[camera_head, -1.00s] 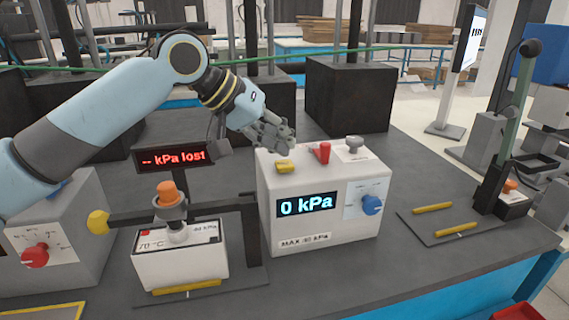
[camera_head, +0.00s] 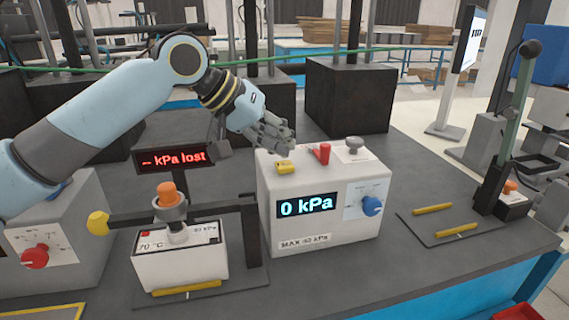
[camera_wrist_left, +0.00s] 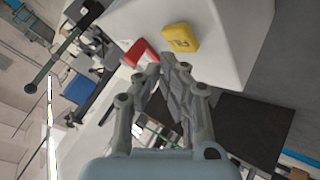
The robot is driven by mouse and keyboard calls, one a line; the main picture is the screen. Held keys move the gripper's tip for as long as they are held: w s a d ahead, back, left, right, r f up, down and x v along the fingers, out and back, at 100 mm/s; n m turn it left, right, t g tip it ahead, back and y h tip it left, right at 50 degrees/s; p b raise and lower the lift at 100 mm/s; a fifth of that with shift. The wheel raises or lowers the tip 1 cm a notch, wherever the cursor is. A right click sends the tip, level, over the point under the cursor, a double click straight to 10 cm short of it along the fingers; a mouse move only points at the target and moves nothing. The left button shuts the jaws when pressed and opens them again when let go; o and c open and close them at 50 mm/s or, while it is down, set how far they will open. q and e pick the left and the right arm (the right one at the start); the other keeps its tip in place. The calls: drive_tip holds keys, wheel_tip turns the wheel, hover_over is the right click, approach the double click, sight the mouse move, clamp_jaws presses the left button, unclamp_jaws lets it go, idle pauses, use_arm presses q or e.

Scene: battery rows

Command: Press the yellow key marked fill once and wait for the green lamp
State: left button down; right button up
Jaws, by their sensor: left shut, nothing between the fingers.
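The yellow key (camera_head: 285,167) sits on the top of a white box (camera_head: 340,240), at its front left corner. In the left wrist view the yellow key (camera_wrist_left: 180,38) carries small dark lettering, hard to read. My left gripper (camera_head: 287,146) is shut and empty, just above and behind the yellow key, apart from it. In the left wrist view its fingertips (camera_wrist_left: 162,66) point between the yellow key and a red key (camera_wrist_left: 140,52). The box's display (camera_head: 307,205) reads 0 kPa. I see no lit green lamp. My right gripper is not in view.
The red key (camera_head: 323,153) and a grey knob (camera_head: 354,147) stand on the same box top; a blue dial (camera_head: 372,205) is on its front. A red-lit sign (camera_head: 172,158) reads "-- kPa lost". An orange-topped unit (camera_head: 180,265) stands left; a lever press (camera_head: 510,130) stands right.

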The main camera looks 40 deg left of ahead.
use_arm(q)
drive_tip(key=shift+f, duration=0.15)
drive_tip(key=shift+f, duration=0.25)
drive_tip(key=shift+f, duration=0.45)
idle(0.5)
idle(0.3)
drive_tip(key=shift+r+p, duration=0.2)
drive_tip(key=shift+p, duration=0.25)
drive_tip(key=shift+r+p, duration=0.65)
drive_tip(key=shift+p, duration=0.3)
